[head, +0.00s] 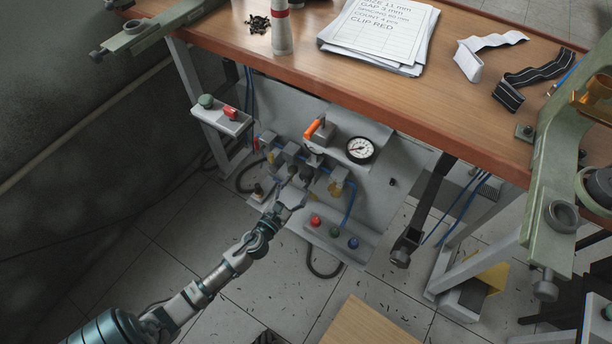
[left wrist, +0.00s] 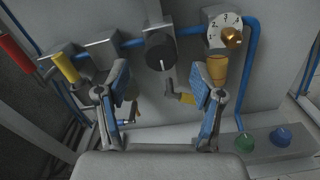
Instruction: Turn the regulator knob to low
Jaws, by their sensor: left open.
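The regulator stands on the grey panel (head: 385,185) under the bench. In the left wrist view a dark round knob (left wrist: 160,52) with a white pointer mark aimed downward sits ahead of my gripper. I cannot tell for sure that this is the regulator knob; a brass knob (left wrist: 232,37) on a white numbered dial is to its right. My left gripper (left wrist: 162,80) is open and empty, its two fingers spread below and to either side of the dark knob, not visibly gripping it. In the head view my left gripper (head: 291,194) reaches the panel's fittings and partly hides them.
A gauge (head: 360,150) and an orange-handled lever (head: 314,128) sit above the gripper. A button box (head: 338,240) is below right, and a switch box (head: 222,115) is on the left. Blue tubes run between fittings. The wooden bench edge (head: 335,88) overhangs the panel.

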